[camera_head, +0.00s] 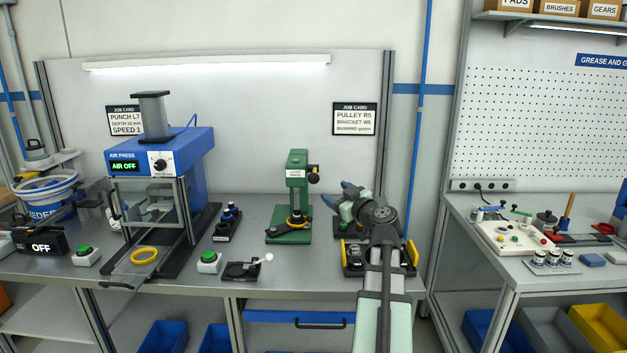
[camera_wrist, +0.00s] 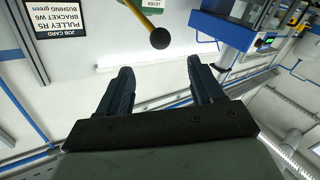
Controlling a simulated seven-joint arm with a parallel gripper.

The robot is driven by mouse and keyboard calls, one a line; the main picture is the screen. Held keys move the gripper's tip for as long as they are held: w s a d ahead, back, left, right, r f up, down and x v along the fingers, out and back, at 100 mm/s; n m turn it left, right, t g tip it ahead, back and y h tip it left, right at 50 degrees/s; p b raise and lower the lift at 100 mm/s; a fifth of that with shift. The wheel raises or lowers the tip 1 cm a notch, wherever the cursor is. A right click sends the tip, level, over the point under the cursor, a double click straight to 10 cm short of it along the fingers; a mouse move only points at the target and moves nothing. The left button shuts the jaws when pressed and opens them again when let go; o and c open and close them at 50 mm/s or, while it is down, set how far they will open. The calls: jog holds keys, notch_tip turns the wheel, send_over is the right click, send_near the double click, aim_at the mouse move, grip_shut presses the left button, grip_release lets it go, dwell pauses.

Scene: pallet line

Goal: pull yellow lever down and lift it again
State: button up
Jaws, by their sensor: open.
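The green lever press (camera_head: 297,195) stands upright on the table in the middle of the head view. Its yellow lever (camera_head: 314,179) with a black knob is on its right side, high up, and looks small there. In the wrist view the yellow lever (camera_wrist: 155,14) comes down from the top edge and ends in a black ball knob (camera_wrist: 160,38). My gripper (camera_head: 339,195) is right of the press with its fingers apart. In the wrist view my gripper (camera_wrist: 157,78) shows nothing between its fingers, and the knob lies beyond the fingertips, apart from them.
The blue air press (camera_head: 185,150) stands to the left. A black holder with yellow sides (camera_head: 411,258) is beside my arm. The back panel (camera_head: 250,110) behind is flat.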

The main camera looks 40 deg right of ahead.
aim_at(316, 181)
jog(key=shift+m, duration=0.3)
jog(key=x, duration=1.4)
jog(key=shift+s, duration=0.1)
jog(key=shift+c, duration=0.5)
jog(key=shift+a, duration=0.1)
grip_shut()
